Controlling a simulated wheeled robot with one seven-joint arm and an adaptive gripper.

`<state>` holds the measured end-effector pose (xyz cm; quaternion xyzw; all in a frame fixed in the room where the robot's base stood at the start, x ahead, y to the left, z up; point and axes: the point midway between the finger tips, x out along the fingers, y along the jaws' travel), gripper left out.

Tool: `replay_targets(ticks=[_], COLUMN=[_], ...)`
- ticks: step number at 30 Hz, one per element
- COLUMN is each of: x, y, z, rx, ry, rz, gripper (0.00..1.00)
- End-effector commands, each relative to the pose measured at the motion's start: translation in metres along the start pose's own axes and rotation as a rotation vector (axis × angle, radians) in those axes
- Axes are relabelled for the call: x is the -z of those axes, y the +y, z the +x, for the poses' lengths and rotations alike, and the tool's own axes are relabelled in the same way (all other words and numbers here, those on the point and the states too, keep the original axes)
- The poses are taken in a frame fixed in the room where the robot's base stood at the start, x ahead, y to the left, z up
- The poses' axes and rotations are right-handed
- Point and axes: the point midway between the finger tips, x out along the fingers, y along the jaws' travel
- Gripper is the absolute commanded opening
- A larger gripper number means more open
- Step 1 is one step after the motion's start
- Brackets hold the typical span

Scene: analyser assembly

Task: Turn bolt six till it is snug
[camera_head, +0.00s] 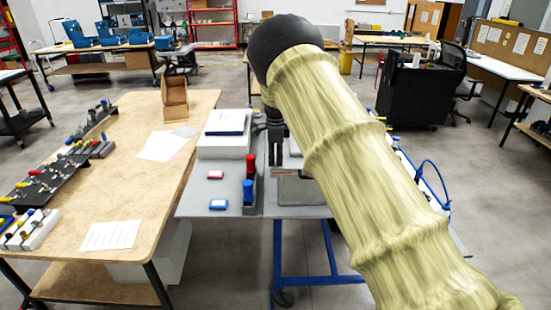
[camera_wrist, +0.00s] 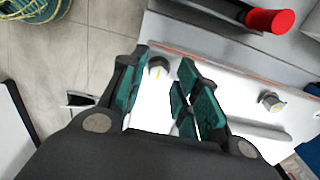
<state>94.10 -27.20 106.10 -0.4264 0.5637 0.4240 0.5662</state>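In the wrist view a small metal bolt (camera_wrist: 158,67) stands on a pale metal plate (camera_wrist: 225,88). A second bolt (camera_wrist: 270,101) stands farther right on the same plate. No number shows, so I cannot tell which is bolt six. My gripper (camera_wrist: 164,57) is open, its two teal-padded fingers on either side of the first bolt with gaps visible; I cannot tell its height above the bolt. In the head view my gripper (camera_head: 275,152) points down over the grey analyser housing (camera_head: 298,190), which my arm partly hides.
A red-handled tool (camera_wrist: 270,20) lies close to the plate in the wrist view. In the head view, red (camera_head: 249,165) and blue (camera_head: 248,190) handles stand left of the housing. A white box (camera_head: 222,146) and small pink (camera_head: 215,175) and blue (camera_head: 219,204) items share the grey table (camera_head: 195,200).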

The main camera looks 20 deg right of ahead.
Motion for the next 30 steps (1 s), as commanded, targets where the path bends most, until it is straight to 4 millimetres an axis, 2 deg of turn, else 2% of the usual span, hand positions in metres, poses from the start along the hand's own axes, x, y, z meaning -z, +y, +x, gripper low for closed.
replay_targets(ticks=[9,14,30], x=[0.0,0.0,0.0], y=[0.001,0.001,0.0], z=[0.002,-0.009,-0.098], rx=[-0.004,-0.002,-0.002], ry=[0.0,0.0,0.0], rz=[0.0,0.0,0.0], gripper=[0.39,0.39,0.39])
